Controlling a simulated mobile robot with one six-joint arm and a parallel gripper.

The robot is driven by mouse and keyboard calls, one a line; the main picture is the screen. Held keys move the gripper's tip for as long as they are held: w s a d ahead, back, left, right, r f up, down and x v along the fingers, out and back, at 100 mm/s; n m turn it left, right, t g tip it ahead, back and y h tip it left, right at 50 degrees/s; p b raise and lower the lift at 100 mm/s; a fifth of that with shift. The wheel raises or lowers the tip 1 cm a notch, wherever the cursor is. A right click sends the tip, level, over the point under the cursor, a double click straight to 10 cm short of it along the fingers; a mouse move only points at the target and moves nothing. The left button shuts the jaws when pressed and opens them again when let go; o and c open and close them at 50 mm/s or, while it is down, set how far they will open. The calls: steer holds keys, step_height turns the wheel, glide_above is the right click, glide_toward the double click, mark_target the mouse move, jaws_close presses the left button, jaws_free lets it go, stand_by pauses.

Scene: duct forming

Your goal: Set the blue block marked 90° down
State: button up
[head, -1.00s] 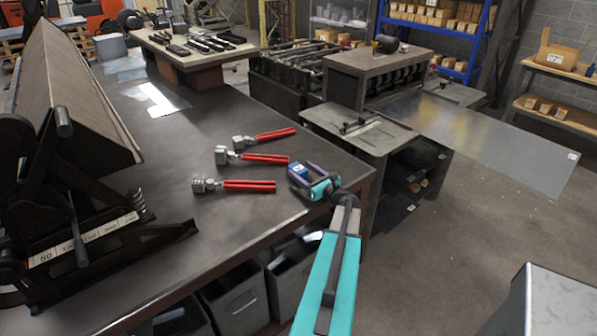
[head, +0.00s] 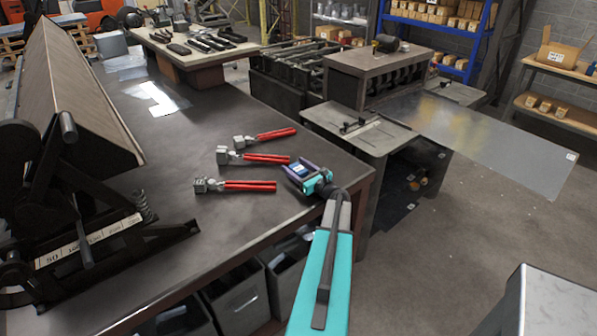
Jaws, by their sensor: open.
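The small blue block (head: 299,170) with a white label shows between the fingers of my gripper (head: 298,172), near the right edge of the dark workbench (head: 206,126). The marking is too small to read. My gripper's dark fingers stand open on either side of the block. The block seems to be at the benchtop, though its underside is hidden and I cannot tell whether a finger still touches it.
Three red-handled hand tools (head: 250,186) lie just left of my gripper. A bending machine (head: 75,150) fills the left side. A metal sheet (head: 480,142) extends from the machine table at right. The benchtop's middle is clear.

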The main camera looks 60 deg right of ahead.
steer(key=shift+p+x, duration=0.45)
steer(key=shift+x, duration=0.85)
steer(key=shift+c, duration=0.2)
steer(key=c, duration=1.5)
steer(key=shift+o, duration=0.2)
steer(key=shift+r, duration=0.2)
steer(key=shift+r+b, duration=0.75)
steer(key=shift+r, duration=0.1)
steer(key=shift+s+a+r+b, duration=0.1)
steer(key=shift+a+r+b, duration=0.05)
steer(key=shift+r+b, duration=0.15)
steer(key=shift+s+a+r+b, duration=0.1)
steer(key=shift+a+r+b, duration=0.05)
steer(key=shift+r, duration=0.25)
steer(key=s+a+b, duration=0.1)
steer(key=s+a, duration=0.2)
steer(key=a, duration=0.1)
steer(key=s+a+r+b, duration=0.1)
steer(key=s+a+b, duration=0.1)
steer(key=s+a, duration=0.1)
steer(key=s+a+b, duration=0.2)
steer(key=s+a, duration=0.1)
steer(key=a, duration=0.2)
steer(key=shift+s+a+r, duration=0.1)
steer(key=shift+s+r, duration=0.05)
steer(key=shift+r, duration=0.1)
